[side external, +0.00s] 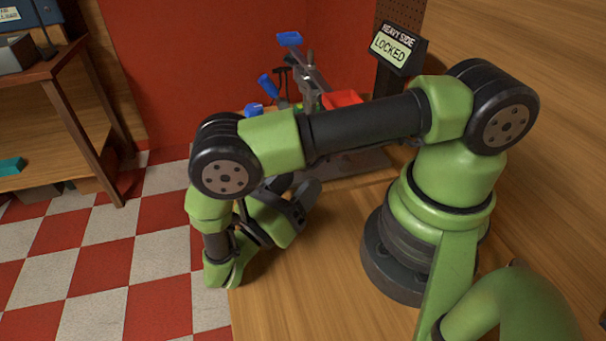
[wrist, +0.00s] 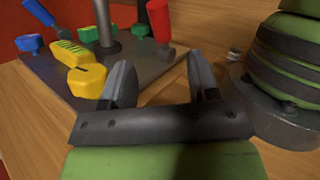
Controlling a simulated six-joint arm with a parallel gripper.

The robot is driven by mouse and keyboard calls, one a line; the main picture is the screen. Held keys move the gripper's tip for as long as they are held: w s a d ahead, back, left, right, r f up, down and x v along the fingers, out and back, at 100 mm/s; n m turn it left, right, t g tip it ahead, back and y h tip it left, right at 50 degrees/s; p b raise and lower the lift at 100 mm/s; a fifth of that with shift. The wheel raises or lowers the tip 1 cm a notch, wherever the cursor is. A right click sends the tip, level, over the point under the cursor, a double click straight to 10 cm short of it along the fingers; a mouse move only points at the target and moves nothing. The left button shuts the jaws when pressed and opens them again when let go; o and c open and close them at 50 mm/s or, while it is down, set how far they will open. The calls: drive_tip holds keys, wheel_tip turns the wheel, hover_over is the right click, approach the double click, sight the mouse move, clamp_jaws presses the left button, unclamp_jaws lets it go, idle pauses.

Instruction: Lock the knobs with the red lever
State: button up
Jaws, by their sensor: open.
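The red lever (wrist: 157,20) stands upright on the grey base plate (wrist: 130,68) in the wrist view, just beyond my fingers. Knobs sit on the plate: a yellow one (wrist: 86,80) nearest my left finger, a green one (wrist: 89,34), and blue ones (wrist: 30,45).
A blue lever (wrist: 38,11) and a yellow labelled block (wrist: 75,52) are on the plate. In the side view, a balance beam (side external: 310,72) carries a blue pan (side external: 289,38) and a red pan (side external: 343,98). A display (side external: 391,49) reads "HEAVY SIDE LOCKED". Bare wooden table (side external: 320,285) lies in front.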

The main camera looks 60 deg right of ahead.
drive_tip(key=d+r+y, duration=0.1)
drive_tip(key=d, duration=0.2)
drive_tip(key=s+d+r+y, duration=0.1)
drive_tip(key=d, duration=0.2)
drive_tip(key=d+r+y, duration=0.1)
drive_tip(key=d, duration=0.3)
drive_tip(key=shift+s+d+r+m+g, duration=0.1)
drive_tip(key=shift+s+r+m+g, duration=0.25)
drive_tip(key=shift+m+g, duration=0.05)
